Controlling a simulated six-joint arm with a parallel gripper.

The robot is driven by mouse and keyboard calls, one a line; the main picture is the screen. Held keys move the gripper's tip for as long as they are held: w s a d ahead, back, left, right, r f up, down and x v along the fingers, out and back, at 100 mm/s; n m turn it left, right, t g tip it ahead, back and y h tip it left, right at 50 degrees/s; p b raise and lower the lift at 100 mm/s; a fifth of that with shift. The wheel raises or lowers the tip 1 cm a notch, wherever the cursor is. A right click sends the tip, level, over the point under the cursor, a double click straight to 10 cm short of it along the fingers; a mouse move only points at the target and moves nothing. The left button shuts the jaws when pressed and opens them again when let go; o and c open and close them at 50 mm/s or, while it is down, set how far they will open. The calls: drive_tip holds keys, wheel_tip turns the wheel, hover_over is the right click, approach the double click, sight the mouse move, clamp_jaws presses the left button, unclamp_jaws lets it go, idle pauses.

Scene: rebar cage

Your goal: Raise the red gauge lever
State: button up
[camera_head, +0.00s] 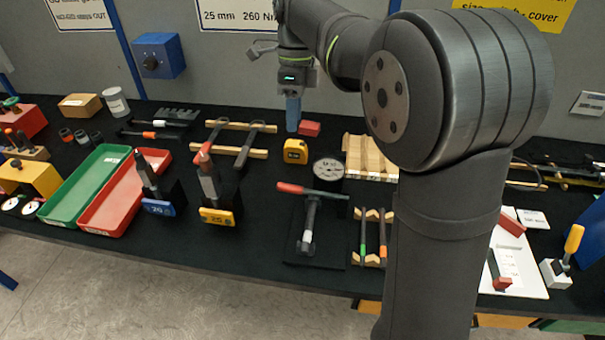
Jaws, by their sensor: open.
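The red lever (291,188) is a long handle with a red grip at its left end. It lies nearly level, sloping slightly down to the right, across a small stand on a black base plate (315,258). A round white dial gauge (328,169) sits just behind it. My gripper (293,100) hangs at the back of the table, behind and above the lever and well apart from it. A blue upright piece shows at its lower end; I cannot tell whether it is part of the gripper. The fingers are hard to make out.
A yellow tape-measure-like block (295,151) and a small red block (309,128) lie between gripper and lever. A wooden ribbed block (369,158) stands right of the gauge. Upright tools on yellow (217,217) and blue (158,207) bases stand to the left. My arm hides part of the right side.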

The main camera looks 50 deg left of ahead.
drive_tip(key=f, duration=0.1)
approach(314, 195)
drive_tip(key=s+a+f, duration=0.1)
drive_tip(key=f, duration=0.1)
drive_tip(key=s+a+f, duration=0.1)
drive_tip(key=s+f, duration=0.1)
drive_tip(key=s+a+f, duration=0.1)
drive_tip(key=f, duration=0.2)
drive_tip(key=shift+s+a, duration=0.1)
drive_tip(key=shift+s, duration=0.2)
clamp_jaws()
